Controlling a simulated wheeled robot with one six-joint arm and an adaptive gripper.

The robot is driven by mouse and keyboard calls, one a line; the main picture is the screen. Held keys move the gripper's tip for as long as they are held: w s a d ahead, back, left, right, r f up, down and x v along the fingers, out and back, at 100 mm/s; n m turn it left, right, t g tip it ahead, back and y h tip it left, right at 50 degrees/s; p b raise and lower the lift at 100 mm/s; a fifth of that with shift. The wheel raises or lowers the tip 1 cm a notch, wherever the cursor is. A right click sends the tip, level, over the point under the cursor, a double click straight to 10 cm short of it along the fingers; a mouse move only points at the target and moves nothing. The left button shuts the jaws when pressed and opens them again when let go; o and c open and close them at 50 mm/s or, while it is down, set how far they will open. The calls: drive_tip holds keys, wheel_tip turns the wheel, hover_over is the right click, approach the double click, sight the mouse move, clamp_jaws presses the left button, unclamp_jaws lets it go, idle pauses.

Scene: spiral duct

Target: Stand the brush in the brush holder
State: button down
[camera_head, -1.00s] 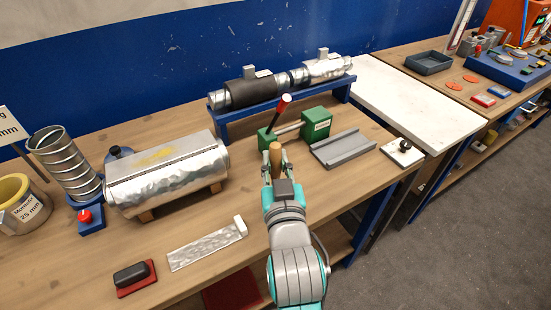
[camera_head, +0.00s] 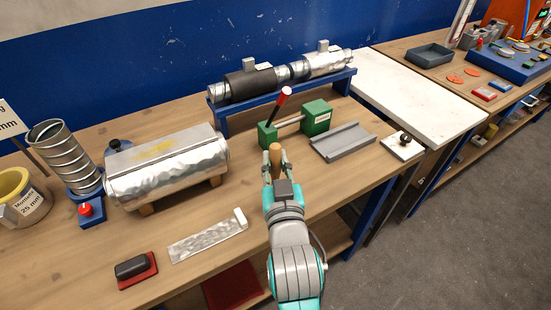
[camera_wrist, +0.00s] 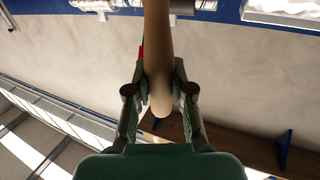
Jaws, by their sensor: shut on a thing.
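My gripper (camera_head: 276,166) is shut on the wooden handle of the brush (camera_head: 277,157), in front of the green-ended stand. In the wrist view the tan handle (camera_wrist: 160,60) runs between the two fingers (camera_wrist: 160,94), its rounded end toward the palm. The rest of the brush is out of sight, including its bristles. I cannot tell which thing is the brush holder.
A green-ended stand (camera_head: 317,117) with a red-tipped lever is just beyond my gripper. A grey channel (camera_head: 343,141) lies to its right. A silver duct shell (camera_head: 167,168) and a metal strip (camera_head: 207,236) are left. Bare wood lies between the strip and the stand.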

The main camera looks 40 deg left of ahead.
sight(276, 175)
drive_tip(key=shift+f, duration=1.55)
drive_tip(key=c, duration=0.9)
unclamp_jaws()
drive_tip(key=shift+c, duration=0.2)
drive_tip(key=v, duration=1.2)
